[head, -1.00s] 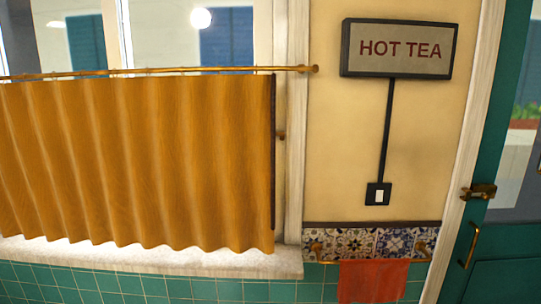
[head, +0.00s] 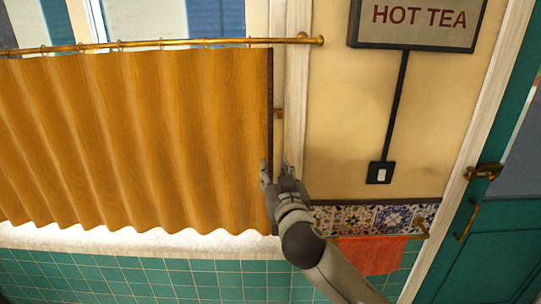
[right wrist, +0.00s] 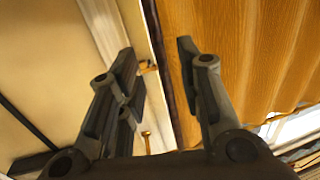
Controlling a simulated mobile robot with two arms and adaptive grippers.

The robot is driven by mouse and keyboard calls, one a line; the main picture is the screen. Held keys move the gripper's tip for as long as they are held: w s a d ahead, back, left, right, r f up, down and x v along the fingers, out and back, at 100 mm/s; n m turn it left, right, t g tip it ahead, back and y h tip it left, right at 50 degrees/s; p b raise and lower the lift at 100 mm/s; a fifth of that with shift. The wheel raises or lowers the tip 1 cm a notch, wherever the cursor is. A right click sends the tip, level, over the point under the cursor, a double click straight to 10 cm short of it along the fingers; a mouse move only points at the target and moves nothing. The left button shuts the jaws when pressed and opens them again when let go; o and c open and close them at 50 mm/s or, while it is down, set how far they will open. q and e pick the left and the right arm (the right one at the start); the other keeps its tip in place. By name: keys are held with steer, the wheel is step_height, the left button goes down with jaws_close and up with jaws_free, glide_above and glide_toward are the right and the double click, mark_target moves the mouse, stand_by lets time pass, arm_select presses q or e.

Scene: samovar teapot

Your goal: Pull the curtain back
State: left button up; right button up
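The orange curtain (head: 130,140) hangs in wavy folds from a brass rod (head: 160,43) across the window, drawn over to its right end. Its right edge is a dark vertical strip (head: 270,100). My right gripper (head: 276,170) is at the lower part of this edge, in front of the window frame. In the right wrist view its fingers (right wrist: 158,65) are apart, with the dark strip (right wrist: 165,75) and the curtain's edge showing between them. I cannot tell whether either finger touches the cloth. My left gripper is not in view.
A white sill (head: 140,241) runs under the curtain above green tiles. To the right are a HOT TEA sign (head: 418,18), a switch (head: 380,173), an orange towel (head: 372,254) on a rail, and a green door (head: 490,190). A brass hook (head: 278,113) is on the window frame.

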mark_target(271, 162)
steer(key=w, duration=0.2)
steer(key=w+a+p, duration=0.1)
steer(key=w, duration=0.1)
steer(key=shift+w, duration=0.65)
steer(key=shift+w+a+p, duration=0.1)
steer(key=shift+w+p, duration=0.05)
steer(key=shift+p, duration=0.15)
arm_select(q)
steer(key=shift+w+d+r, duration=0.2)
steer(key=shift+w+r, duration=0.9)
arm_select(e)
steer(key=shift+w+f, duration=0.1)
steer(key=shift+w, duration=0.05)
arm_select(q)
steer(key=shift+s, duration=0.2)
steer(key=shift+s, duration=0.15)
arm_select(e)
jaws_close()
